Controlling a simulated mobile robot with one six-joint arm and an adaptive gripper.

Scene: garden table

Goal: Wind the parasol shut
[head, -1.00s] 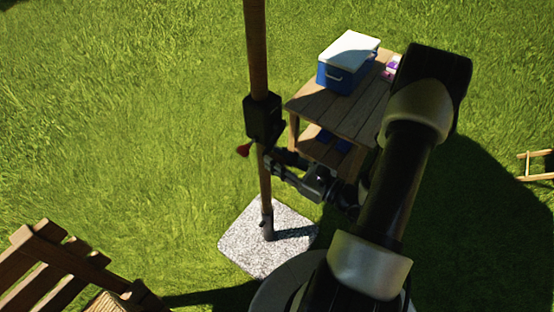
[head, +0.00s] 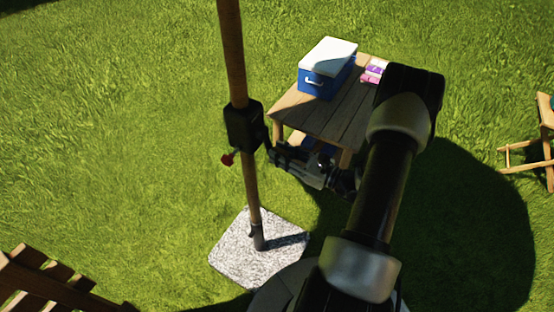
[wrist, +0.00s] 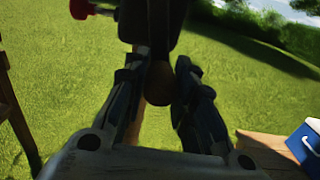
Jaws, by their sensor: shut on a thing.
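The parasol's wooden pole (head: 232,60) stands upright in the head view, and its canopy is out of view. A black crank housing (head: 243,125) is mounted on the pole, with a small red knob (head: 227,158) at its lower left; the red knob also shows in the wrist view (wrist: 82,8). My gripper (head: 273,152) is just right of and below the housing. The crank arm itself is mostly hidden.
A pale stone base (head: 240,262) holds the pole's foot. A wooden table (head: 340,115) with a blue, white-lidded cooler (head: 315,82) and pink-purple items (head: 374,72) stands behind my arm. Slatted wooden furniture (head: 40,275) is at lower left, a wooden chair (head: 545,140) at right.

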